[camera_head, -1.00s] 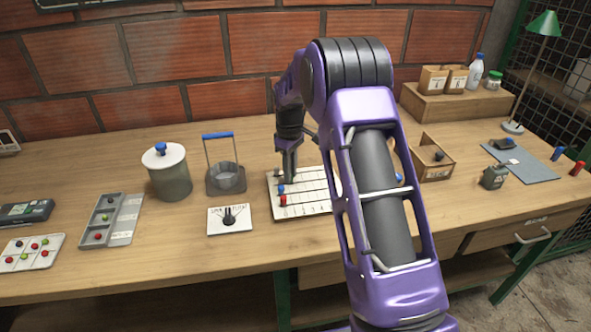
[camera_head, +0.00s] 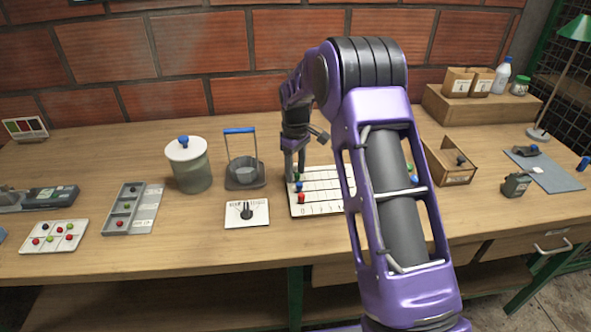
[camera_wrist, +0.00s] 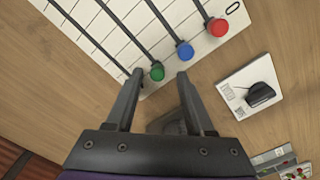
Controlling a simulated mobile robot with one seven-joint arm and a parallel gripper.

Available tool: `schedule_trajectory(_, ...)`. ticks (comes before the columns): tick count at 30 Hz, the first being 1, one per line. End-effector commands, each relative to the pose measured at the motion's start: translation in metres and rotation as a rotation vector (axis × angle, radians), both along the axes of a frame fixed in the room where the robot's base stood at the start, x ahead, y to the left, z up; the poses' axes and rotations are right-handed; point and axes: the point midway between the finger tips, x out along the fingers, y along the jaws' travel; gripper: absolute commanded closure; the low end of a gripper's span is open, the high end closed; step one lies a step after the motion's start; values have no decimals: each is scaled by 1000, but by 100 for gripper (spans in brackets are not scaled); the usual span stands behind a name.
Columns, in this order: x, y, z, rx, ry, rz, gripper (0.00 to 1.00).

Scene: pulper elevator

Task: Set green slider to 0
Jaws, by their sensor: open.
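The white slider board (camera_head: 325,204) lies flat on the bench, with dark parallel slots and numbers along its front edge. In the wrist view, the green knob (camera_wrist: 157,72) sits near the board's edge, at the same end of its slot as the neighbouring knobs. The blue knob (camera_wrist: 185,52) and red knob (camera_wrist: 218,27) are beside it. My gripper (camera_wrist: 159,77) is open, its fingertips on either side of the green knob; contact is not clear. In the head view, my gripper (camera_head: 294,172) is at the board's left end, and I cannot make out the green knob there.
A dial plate (camera_head: 246,213) lies left of the board. A wire-handled holder (camera_head: 245,172) and a lidded jar (camera_head: 189,167) stand behind it. A wooden box (camera_head: 452,163) is to the right. My arm covers the board's right part. Bare bench lies in front.

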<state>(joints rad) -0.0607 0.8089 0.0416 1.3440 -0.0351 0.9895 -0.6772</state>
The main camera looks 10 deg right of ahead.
Motion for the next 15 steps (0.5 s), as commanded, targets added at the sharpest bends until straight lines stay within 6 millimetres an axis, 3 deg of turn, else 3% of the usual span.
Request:
schedule_trajectory(5, 1, 0, 18, 0, -3, 0, 47)
schedule_trajectory(15, 1, 0, 99, 1, -5, 0, 47)
